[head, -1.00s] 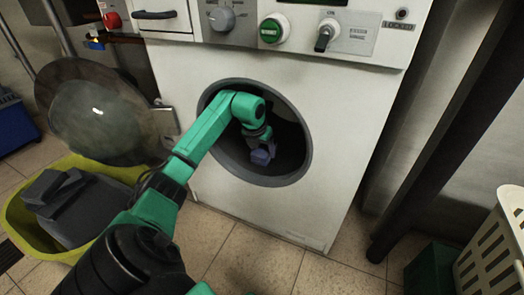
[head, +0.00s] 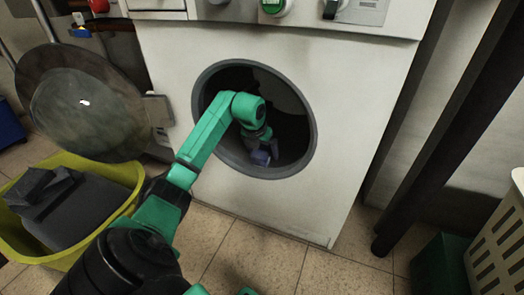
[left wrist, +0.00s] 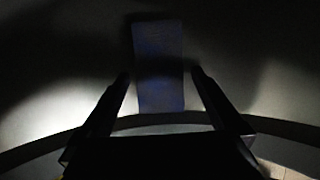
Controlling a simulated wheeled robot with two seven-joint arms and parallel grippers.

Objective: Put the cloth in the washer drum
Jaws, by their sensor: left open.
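The washer (head: 180,60) is a white front-loader with a dark round drum opening (head: 285,95) in a grey ring. Its round glass door (head: 85,100) stands swung open to the left. My left arm reaches through the opening, and my left gripper (head: 262,148) is low inside the drum. A small blue-violet cloth (head: 261,157) shows at the gripper's fingers. In the left wrist view the dark blue cloth (left wrist: 158,55) appears as an upright strip between and beyond the open fingers (left wrist: 160,80). The picture is too dark to tell whether it touches them. My right gripper is not in view.
A yellow-green tub (head: 85,165) holding dark grey items stands below the door at the left. A cream slatted basket (head: 500,235) and a dark green box (head: 440,265) stand at the lower right. A dark post (head: 450,130) rises right of the washer.

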